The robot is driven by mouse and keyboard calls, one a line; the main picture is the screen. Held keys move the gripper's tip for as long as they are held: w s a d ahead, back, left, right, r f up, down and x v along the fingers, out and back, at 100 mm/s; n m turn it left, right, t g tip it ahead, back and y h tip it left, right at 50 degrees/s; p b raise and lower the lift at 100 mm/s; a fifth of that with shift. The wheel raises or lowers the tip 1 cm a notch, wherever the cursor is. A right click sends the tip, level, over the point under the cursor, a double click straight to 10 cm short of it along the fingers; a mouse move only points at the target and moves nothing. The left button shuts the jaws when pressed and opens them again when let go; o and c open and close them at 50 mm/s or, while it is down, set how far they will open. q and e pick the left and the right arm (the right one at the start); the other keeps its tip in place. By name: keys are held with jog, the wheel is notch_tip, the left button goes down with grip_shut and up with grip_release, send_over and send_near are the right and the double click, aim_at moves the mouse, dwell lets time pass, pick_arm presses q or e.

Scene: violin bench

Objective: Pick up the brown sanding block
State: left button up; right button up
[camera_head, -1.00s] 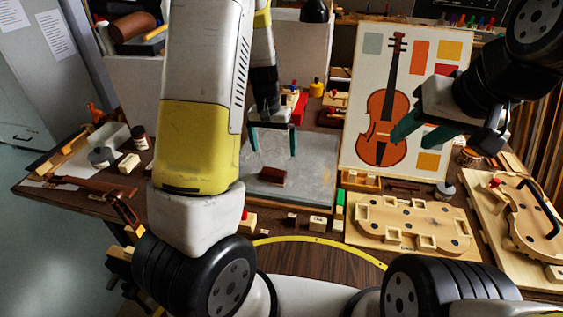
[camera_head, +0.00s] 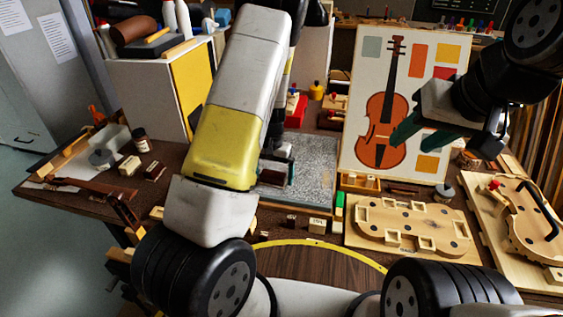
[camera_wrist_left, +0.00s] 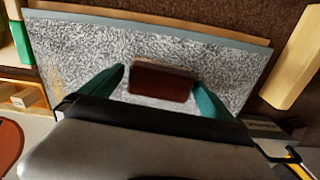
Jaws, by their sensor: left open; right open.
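The brown sanding block (camera_wrist_left: 160,84) lies on a grey speckled slab (camera_wrist_left: 75,45) in the left wrist view. In the head view my left arm largely covers it, with a reddish-brown bit (camera_head: 272,178) showing. My left gripper (camera_wrist_left: 158,76) is open, its teal fingers on either side of the block with small gaps visible. It also shows low over the slab in the head view (camera_head: 277,166). I cannot tell whether the fingertips touch the slab. My right gripper (camera_head: 412,141) is open and empty, raised in front of the violin picture board.
The violin picture board (camera_head: 350,150) stands behind the slab. A wooden violin-shaped form (camera_head: 412,222) lies at right. Small blocks (camera_head: 318,225) and a green-and-white piece (camera_head: 338,213) sit in front of the slab. A dark jar (camera_head: 140,138) stands at left.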

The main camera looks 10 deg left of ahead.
aim_at(273, 175)
pick_arm(q)
jog(key=shift+c, duration=0.2)
jog(key=c, duration=1.4)
jog(key=shift+r, duration=0.1)
jog(key=shift+r, duration=0.45)
jog(key=r, duration=0.1)
jog(key=s+r, duration=0.1)
jog(key=shift+d+r, duration=0.15)
jog(key=shift+r, duration=0.2)
jog(key=s+d+r, duration=0.1)
jog(key=s+d, duration=0.2)
jog(key=s, duration=1.1)
jog(key=shift+s+d+r, duration=0.15)
jog(key=shift+s+d, duration=0.1)
jog(key=shift+d, duration=0.15)
